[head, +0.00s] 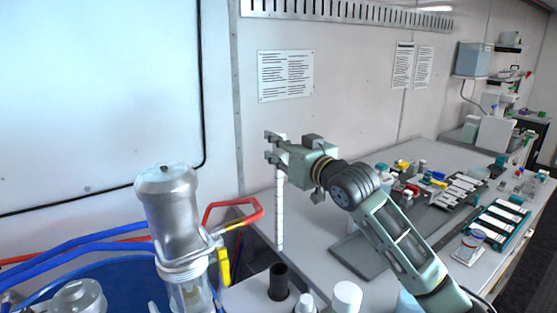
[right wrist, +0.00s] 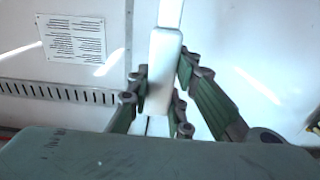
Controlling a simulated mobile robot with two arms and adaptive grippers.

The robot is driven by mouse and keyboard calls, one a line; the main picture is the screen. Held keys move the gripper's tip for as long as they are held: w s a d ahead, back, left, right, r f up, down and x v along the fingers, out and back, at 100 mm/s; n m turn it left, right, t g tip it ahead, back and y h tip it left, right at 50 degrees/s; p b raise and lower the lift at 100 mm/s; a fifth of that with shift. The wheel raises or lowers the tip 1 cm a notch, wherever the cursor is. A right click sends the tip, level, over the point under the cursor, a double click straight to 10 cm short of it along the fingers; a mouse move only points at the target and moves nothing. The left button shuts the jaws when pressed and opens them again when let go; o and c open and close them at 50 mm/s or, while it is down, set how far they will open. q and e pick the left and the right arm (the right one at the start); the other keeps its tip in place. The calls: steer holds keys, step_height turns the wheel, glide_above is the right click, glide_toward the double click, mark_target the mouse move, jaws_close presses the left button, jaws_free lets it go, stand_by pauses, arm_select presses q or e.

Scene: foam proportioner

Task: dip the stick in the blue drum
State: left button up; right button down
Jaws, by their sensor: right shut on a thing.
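The stick (head: 279,215) is white, long and thin, with dark marks along it, and hangs upright. My right gripper (head: 272,147) is shut on it near its top end. The right wrist view shows the stick's white block-like end (right wrist: 164,70) between the fingers of the right gripper (right wrist: 160,100). The blue drum (head: 122,282) is at the lower left of the head view, partly cut off by the frame and partly hidden behind metal fittings. The stick is to the right of the drum and apart from it. My left gripper is not in view.
A metal cylinder (head: 170,210) with a clear lower part stands between drum and stick. A red and yellow handle (head: 235,212) and blue hoses (head: 70,248) are near it. A black tube (head: 278,280) stands below the stick. The bench at right holds trays and bottles.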

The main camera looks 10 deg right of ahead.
steer(key=shift+r, duration=0.15)
step_height(320, 180, up, 12)
steer(key=p, duration=1)
steer(key=shift+p, duration=0.4)
